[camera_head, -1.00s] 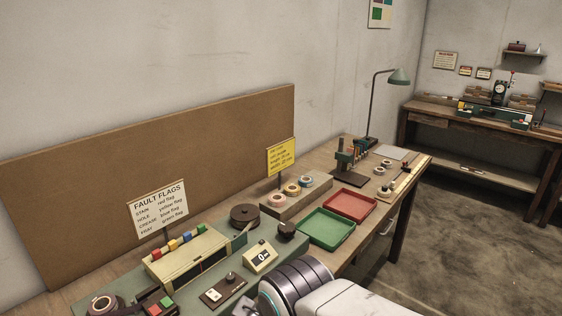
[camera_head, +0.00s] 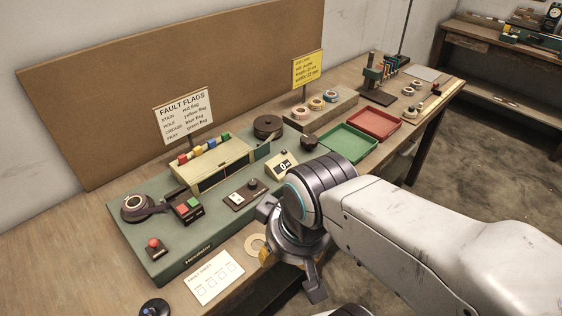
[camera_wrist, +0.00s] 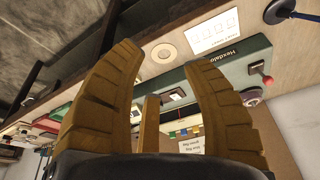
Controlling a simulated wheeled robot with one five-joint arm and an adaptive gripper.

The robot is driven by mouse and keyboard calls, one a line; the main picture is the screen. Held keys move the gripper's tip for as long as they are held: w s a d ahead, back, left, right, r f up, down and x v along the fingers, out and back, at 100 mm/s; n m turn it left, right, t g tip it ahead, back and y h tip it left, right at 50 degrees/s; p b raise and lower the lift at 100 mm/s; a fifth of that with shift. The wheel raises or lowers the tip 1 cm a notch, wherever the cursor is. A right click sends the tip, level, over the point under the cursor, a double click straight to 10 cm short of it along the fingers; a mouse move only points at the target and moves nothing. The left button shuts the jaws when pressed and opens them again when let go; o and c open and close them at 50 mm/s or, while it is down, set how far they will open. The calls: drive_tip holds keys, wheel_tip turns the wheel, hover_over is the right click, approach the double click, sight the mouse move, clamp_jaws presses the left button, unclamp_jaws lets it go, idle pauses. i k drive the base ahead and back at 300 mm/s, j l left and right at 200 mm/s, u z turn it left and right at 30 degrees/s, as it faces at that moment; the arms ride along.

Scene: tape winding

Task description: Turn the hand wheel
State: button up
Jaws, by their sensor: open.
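A green winding machine (camera_head: 165,236) stands on the bench. A dark round reel or wheel (camera_head: 267,126) sits at its back right. A smaller dark knob-like part (camera_head: 309,141) is at its right end, partly close behind my arm. I cannot tell for sure which of these is the hand wheel. A tape reel (camera_head: 137,205) sits at the left end.
A sheet of paper (camera_head: 214,278), a pale ring (camera_head: 255,245) and a black round item (camera_head: 155,308) lie along the front. Green (camera_head: 347,143) and red (camera_head: 374,124) trays stand to the right. Bare bench shows at left.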

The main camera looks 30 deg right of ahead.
sight(308, 142)
drive_tip(key=i+l, duration=0.1)
drive_tip(key=l, duration=0.35)
drive_tip(key=i+l, duration=0.1)
drive_tip(key=l, duration=0.35)
drive_tip(key=i+l+z, duration=0.1)
drive_tip(key=l, duration=0.35)
